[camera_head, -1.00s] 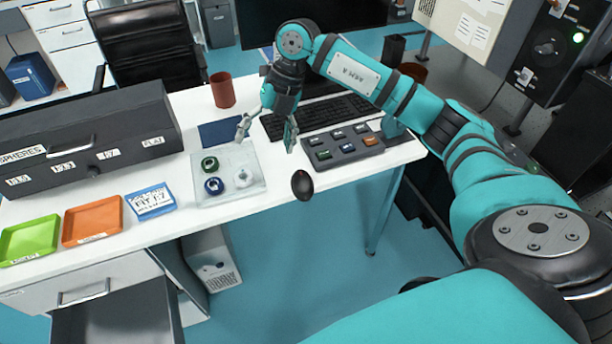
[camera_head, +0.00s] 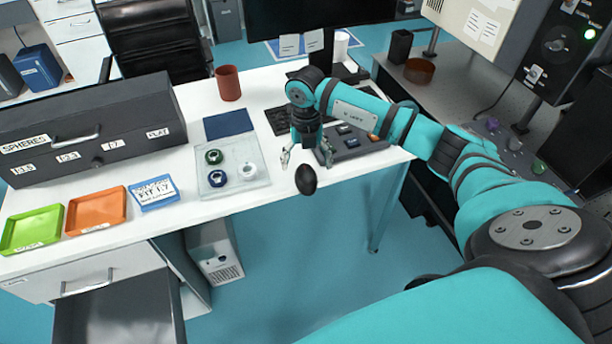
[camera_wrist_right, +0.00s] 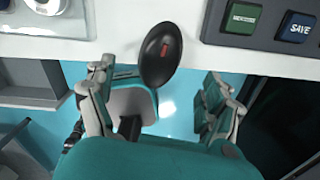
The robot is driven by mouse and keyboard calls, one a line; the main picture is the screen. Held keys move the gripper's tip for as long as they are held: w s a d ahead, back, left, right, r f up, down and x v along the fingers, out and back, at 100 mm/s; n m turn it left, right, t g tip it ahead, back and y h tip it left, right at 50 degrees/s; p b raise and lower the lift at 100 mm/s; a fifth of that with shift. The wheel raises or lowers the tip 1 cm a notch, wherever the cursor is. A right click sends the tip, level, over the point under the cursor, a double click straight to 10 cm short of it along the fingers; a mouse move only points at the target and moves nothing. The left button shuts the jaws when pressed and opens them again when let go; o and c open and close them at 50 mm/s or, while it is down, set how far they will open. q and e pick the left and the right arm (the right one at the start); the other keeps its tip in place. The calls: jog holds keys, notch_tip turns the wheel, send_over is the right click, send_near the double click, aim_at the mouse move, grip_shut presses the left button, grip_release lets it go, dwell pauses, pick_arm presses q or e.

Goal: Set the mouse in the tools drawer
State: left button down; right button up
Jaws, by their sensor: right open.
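The black mouse (camera_head: 306,180) lies at the front edge of the white desk. In the right wrist view the mouse (camera_wrist_right: 158,56) partly overhangs the edge and shows a red mark on top. My right gripper (camera_head: 306,156) is open and empty, just behind the mouse in the head view. In the wrist view its fingers (camera_wrist_right: 158,92) are spread to either side of the mouse's near end, apart from it. An open, dark drawer (camera_head: 120,312) is under the desk at lower left; it looks empty, and its label is unreadable. My left gripper is out of view.
Left of the mouse are a clear tray (camera_head: 215,186) with several round parts, blue, orange and green trays, and a dark labelled box (camera_head: 85,140). A button pad (camera_head: 350,145) and keyboard are close behind the gripper. Clear floor lies in front.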

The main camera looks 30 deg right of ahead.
aim_at(306, 173)
jog(key=shift+f+p, duration=0.55)
jog(key=shift+f, duration=2.2)
jog(key=c, duration=1.4)
jog(key=shift+r, duration=0.15)
